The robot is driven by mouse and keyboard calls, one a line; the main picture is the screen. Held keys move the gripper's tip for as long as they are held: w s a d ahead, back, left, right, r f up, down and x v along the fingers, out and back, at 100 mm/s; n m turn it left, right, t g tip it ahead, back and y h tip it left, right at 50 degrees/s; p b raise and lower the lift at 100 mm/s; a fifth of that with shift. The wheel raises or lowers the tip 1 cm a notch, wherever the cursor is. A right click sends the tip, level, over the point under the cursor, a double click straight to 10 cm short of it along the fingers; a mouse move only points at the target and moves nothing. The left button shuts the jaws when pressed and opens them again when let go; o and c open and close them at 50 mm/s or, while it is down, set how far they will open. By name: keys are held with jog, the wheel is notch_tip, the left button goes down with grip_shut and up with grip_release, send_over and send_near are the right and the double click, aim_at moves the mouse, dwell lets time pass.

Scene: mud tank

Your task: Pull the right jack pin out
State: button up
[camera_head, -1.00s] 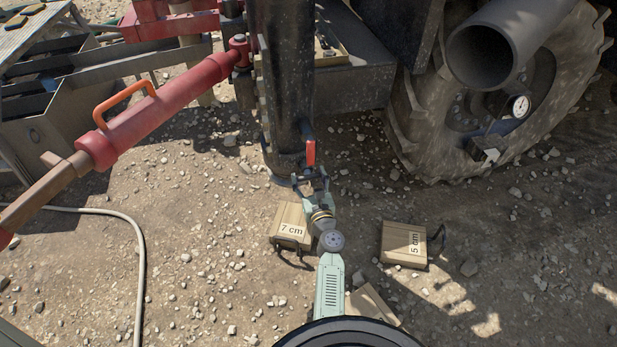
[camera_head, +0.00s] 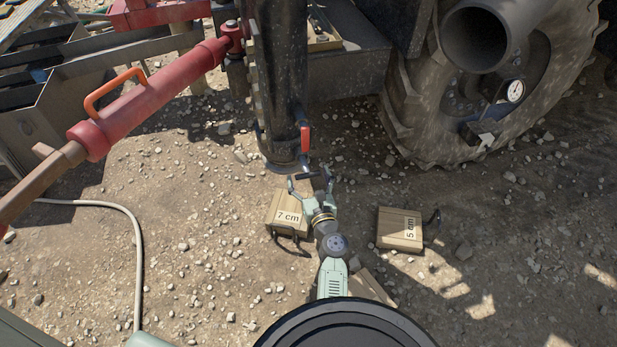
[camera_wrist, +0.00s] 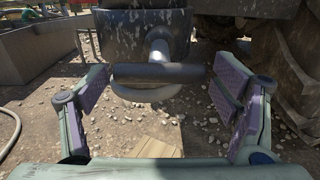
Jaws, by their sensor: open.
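The jack pin has a dark grey crossbar handle (camera_wrist: 158,73) in the wrist view. A short shaft runs from it toward the black jack column (camera_wrist: 118,30); how deep it sits cannot be told. In the head view the crossbar (camera_head: 308,175) is a small dark bar beside the foot of the column (camera_head: 281,90). My gripper (camera_head: 311,180) is open around the crossbar's region. In the wrist view my gripper (camera_wrist: 160,92) has a purple-padded finger on each side of the handle, with gaps at both ends.
A block marked 7 cm (camera_head: 287,212) lies just below my gripper, and a block marked 5 cm (camera_head: 400,229) lies to the right. A red lever (camera_head: 305,138) hangs on the column. A large tyre (camera_head: 420,125) stands at right, a red cylinder (camera_head: 150,100) at left.

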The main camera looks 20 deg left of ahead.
aim_at(306, 149)
jog(key=shift+r, duration=0.15)
notch_tip(306, 149, up, 10)
jog(key=shift+f, duration=0.15)
dwell(0.6)
dwell(0.5)
